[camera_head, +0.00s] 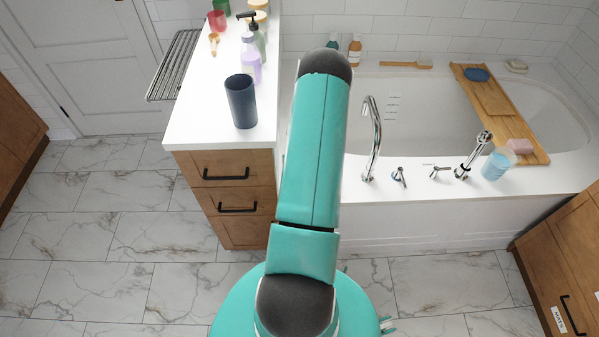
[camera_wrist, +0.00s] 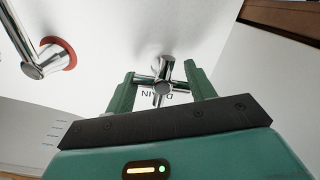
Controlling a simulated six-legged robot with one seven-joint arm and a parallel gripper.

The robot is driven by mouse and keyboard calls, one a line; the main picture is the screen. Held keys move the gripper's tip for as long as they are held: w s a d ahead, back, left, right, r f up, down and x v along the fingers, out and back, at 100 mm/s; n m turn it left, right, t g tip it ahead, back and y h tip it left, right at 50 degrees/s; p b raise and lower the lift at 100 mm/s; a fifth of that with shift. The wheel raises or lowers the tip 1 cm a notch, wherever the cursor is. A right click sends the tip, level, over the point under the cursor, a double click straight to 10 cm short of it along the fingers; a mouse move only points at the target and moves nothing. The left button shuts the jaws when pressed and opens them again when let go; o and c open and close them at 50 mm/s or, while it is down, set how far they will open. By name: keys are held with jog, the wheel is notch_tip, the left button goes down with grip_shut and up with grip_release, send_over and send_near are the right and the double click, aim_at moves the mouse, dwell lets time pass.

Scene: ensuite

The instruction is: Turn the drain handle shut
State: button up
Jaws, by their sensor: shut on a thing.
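The drain handle (camera_wrist: 161,88) is a chrome cross-shaped handle on a white surface in the wrist view. Dark lettering beside it, partly covered, appears upside down and seems to read "DRAIN". My gripper (camera_wrist: 161,74) has its two green fingers on either side of the handle and is shut on it. In the head view, my teal arm hides my gripper, and I cannot make out the drain handle there.
A chrome fitting with a red ring (camera_wrist: 57,55) is left of the handle. The bathtub (camera_head: 420,105) has a tall spout (camera_head: 374,140), small taps and a wooden tray (camera_head: 510,125). A counter (camera_head: 205,110) with a dark cup (camera_head: 241,101) and bottles stands left of my arm.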

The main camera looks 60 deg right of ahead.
jog(key=shift+w+d+r, duration=0.1)
jog(key=shift+w+d, duration=0.1)
jog(key=shift+w, duration=0.35)
jog(key=o, duration=1)
jog(key=shift+o, duration=0.2)
jog(key=shift+s, duration=0.2)
notch_tip(320, 180, up, 14)
jog(key=shift+f, duration=0.2)
jog(key=shift+c, duration=0.7)
jog(key=shift+w, duration=0.15)
